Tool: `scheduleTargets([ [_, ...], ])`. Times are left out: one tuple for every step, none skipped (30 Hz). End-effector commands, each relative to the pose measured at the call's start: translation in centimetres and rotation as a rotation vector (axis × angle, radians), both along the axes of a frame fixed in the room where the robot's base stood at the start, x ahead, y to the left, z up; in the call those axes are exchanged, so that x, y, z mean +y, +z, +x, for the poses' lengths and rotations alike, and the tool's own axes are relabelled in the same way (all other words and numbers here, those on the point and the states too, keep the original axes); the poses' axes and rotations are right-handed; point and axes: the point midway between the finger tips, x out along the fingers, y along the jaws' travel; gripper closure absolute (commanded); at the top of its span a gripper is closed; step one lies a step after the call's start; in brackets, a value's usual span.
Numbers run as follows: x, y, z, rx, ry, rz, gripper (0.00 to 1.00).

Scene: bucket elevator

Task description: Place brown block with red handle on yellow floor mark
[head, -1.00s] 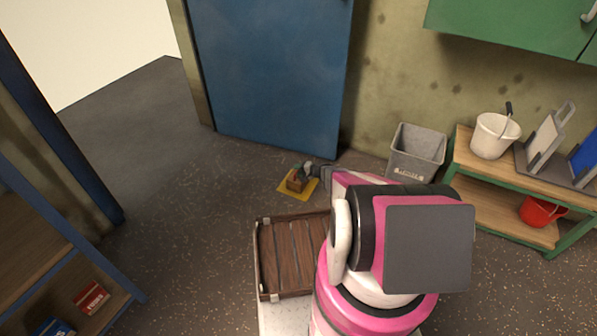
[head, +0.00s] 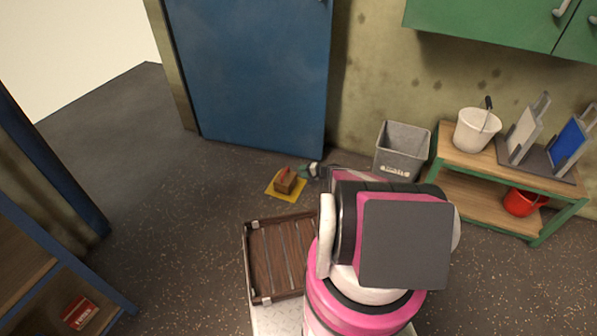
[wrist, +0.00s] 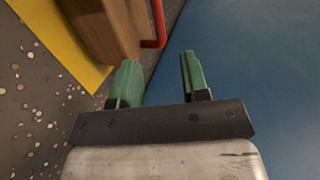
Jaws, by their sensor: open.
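The brown block (head: 285,181) with a red handle rests on the yellow floor mark (head: 272,192), in front of the blue door. My gripper (head: 311,170) is just to the right of the block, apart from it. In the wrist view the block (wrist: 108,28) sits on the yellow mark (wrist: 62,42) at upper left, and its red handle (wrist: 158,25) shows on its right side. My gripper's green fingers (wrist: 163,80) are spread with nothing between them, close to the handle but not around it.
A brown slatted tray (head: 248,262) sits on my base. A grey bin (head: 402,150) stands by the wall, next to a bench (head: 458,158) with a white bucket (head: 476,130). The blue door (head: 250,75) is behind the mark. Open floor lies to the left.

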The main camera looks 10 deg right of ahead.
Motion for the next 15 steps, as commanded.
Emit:
scheduleTargets([
  [0.3,0.8,-0.4,0.002,0.011,-0.007,0.58],
  [0.6,1.3,-0.7,0.006,0.021,-0.013,0.58],
  [1.1,2.3,-1.2,0.013,0.041,-0.028,0.58],
  [1.7,3.3,-1.6,0.02,0.059,-0.04,0.58],
  [2.3,4.4,-2.1,0.026,0.081,-0.056,0.58],
  [3.2,6.0,-3.0,0.04,0.115,-0.082,0.58],
  [3.9,7.3,-3.8,0.051,0.142,-0.106,0.58],
  [4.6,8.8,-4.6,0.064,0.171,-0.133,0.58],
  [5.7,10.7,-5.8,0.082,0.211,-0.172,0.58],
  [6.3,12.2,-6.8,0.095,0.239,-0.203,0.58],
  [7.0,13.6,-7.8,0.111,0.268,-0.238,0.58],
  [7.9,15.6,-9.2,0.131,0.307,-0.285,0.58],
  [8.5,17.1,-10.4,0.147,0.335,-0.324,0.58],
  [9.0,18.7,-11.6,0.162,0.362,-0.365,0.58],
  [9.7,20.7,-13.4,0.184,0.396,-0.424,0.58],
])
